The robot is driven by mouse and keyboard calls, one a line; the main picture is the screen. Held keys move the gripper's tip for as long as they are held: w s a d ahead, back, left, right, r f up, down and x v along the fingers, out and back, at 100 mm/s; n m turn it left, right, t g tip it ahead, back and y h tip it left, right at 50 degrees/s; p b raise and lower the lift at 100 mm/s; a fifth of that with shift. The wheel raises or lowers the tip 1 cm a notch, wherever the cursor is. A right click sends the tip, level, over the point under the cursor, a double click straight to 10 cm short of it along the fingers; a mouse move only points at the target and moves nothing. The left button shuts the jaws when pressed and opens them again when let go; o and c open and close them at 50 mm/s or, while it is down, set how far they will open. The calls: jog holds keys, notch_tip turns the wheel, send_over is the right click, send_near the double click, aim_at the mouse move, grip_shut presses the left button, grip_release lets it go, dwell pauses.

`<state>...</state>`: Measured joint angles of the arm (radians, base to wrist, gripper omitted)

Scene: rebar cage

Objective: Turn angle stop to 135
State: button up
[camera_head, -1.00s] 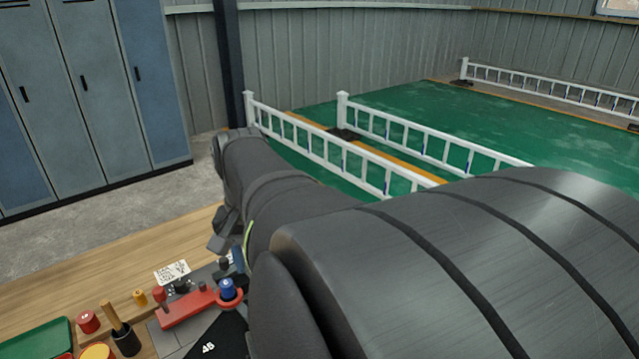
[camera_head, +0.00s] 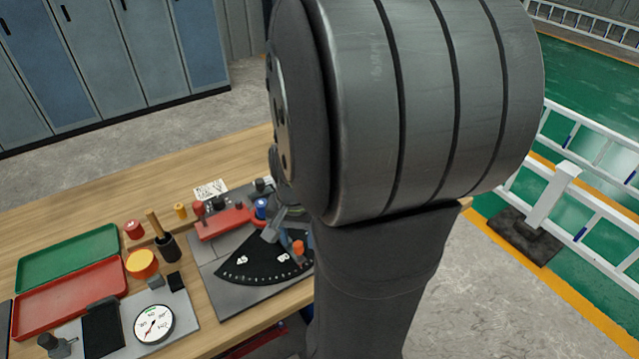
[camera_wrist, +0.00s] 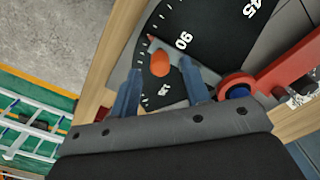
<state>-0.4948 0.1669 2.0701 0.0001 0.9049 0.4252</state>
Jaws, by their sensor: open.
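The angle stop's orange knob (camera_head: 298,247) stands over the black angle dial (camera_head: 250,266), whose white numbers 45 and 90 show. In the wrist view the orange knob (camera_wrist: 160,64) sits between the 90 and a partly readable number near my fingers. My gripper (camera_wrist: 162,76) is open, one finger on each side of the knob's near end. I cannot tell whether either finger touches it. The dial (camera_wrist: 205,22) also fills the upper middle of the wrist view. In the head view my arm hides most of the gripper.
A red bar (camera_head: 222,223) and a blue knob (camera_head: 261,209) stand behind the dial. On the wooden bench (camera_head: 160,212) to the left are a green tray (camera_head: 68,258), a red tray (camera_head: 70,288) and a round gauge (camera_head: 153,324). White railings (camera_head: 580,205) stand to the right.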

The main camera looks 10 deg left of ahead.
jog(key=shift+f, duration=0.6)
grip_shut()
jog(key=shift+w+d, duration=0.1)
